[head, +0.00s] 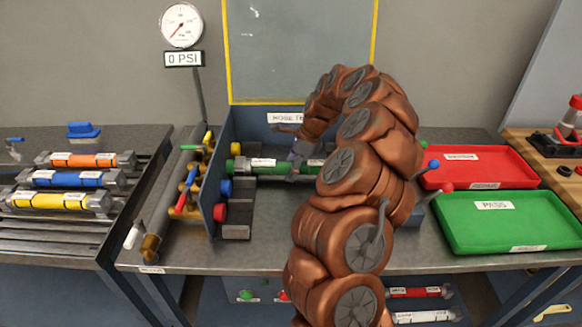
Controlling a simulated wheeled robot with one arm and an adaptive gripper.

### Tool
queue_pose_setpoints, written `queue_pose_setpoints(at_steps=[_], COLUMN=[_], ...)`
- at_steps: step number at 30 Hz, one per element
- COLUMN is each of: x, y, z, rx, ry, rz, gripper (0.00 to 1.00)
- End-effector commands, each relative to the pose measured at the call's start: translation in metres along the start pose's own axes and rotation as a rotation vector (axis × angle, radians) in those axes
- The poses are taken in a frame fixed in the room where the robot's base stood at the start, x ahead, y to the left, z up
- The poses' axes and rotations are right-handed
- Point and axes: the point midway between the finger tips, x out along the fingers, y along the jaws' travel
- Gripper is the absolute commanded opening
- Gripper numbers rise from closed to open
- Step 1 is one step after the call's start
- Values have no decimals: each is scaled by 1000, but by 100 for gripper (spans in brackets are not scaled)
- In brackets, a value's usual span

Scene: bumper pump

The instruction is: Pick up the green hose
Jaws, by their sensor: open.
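The green hose (264,170) lies level in the dark test fixture at the middle of the bench, with white labels on it. Its left end sits at a fitting by the fixture's side wall. Its right end is hidden behind my arm. My gripper (292,172) is at the hose's right part, reaching down over it from my brown, segmented arm. The fingers look close to the hose or around it, and they are open. The arm hides much of the gripper, so I cannot tell whether they touch it.
Orange (82,160), blue (64,179) and yellow (60,200) hoses lie on the left rack. A pipe manifold with coloured valves (187,190) and a gauge (181,26) reading 0 PSI stand left of the fixture. A red tray (524,176) and a green PASS tray (560,236) are right.

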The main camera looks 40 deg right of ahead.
Motion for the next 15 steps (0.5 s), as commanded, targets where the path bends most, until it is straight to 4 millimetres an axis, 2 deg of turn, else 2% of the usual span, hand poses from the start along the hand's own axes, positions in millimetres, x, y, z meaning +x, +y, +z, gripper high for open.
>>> queue_pose_setpoints(at_steps=[3, 15], x=[0, 0], y=[0, 0], z=[0, 0], rx=[0, 0], ry=[0, -1], rz=[-1, -1], gripper=[73, 31])
